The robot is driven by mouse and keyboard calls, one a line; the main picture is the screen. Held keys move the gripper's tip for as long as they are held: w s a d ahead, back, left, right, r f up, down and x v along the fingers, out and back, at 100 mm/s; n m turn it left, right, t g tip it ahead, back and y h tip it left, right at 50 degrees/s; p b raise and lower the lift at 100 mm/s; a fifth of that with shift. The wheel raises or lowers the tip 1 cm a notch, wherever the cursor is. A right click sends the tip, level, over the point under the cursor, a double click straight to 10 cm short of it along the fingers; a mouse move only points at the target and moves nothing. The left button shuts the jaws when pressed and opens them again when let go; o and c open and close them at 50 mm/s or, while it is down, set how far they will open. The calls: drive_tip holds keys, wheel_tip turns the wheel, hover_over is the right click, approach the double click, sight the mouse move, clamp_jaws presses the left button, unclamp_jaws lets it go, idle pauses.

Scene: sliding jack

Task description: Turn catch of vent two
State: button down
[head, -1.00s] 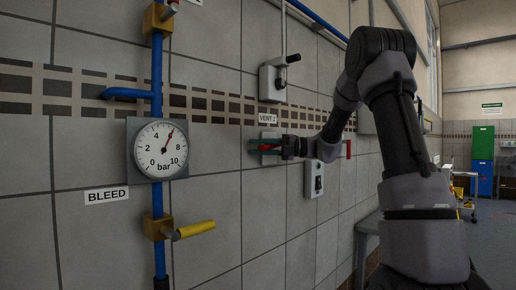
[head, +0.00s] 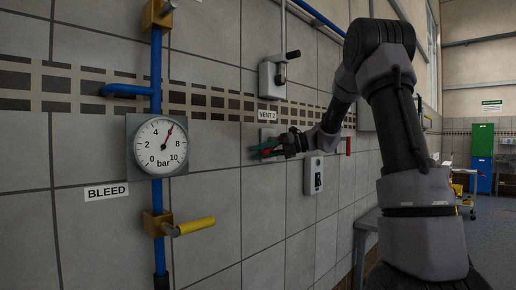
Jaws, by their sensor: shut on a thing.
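The label VENT 2 (head: 268,107) is on the tiled wall. Just below it is a small pale plate (head: 268,132), the mount of the catch, partly hidden by my gripper. My gripper (head: 266,151) is in front of the lower part of this plate, its teal fingers slanting down to the left. It is shut on a red piece (head: 271,150), which looks like the catch's lever; little of it shows between the fingers.
A grey switch box with a black-knobbed lever (head: 280,70) is above, and another box (head: 314,175) below right. A red handle (head: 348,146) is farther right. A blue pipe (head: 157,90) with a gauge (head: 160,146) and yellow lever (head: 196,226) is left.

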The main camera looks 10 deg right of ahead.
drive_tip(key=shift+w+d+f+n+t+h, duration=0.55)
drive_tip(key=shift+w+d+f+n+h, duration=0.35)
drive_tip(key=shift+h, duration=0.55)
drive_tip(key=shift+w+d+f+n+t+h, duration=0.7)
drive_tip(key=shift+d+n+h, duration=0.4)
drive_tip(key=shift+h, duration=0.3)
drive_tip(key=shift+w+d+f+n+t+h, duration=0.55)
drive_tip(key=shift+d+f+n+h, duration=0.45)
drive_tip(key=shift+h, duration=0.45)
drive_tip(key=shift+d+r, duration=0.1)
drive_tip(key=shift+r, duration=0.05)
drive_tip(key=c, duration=0.7)
unclamp_jaws()
drive_tip(key=shift+w, duration=0.1)
drive_tip(key=shift+o, duration=0.2)
drive_tip(key=shift+r, duration=0.1)
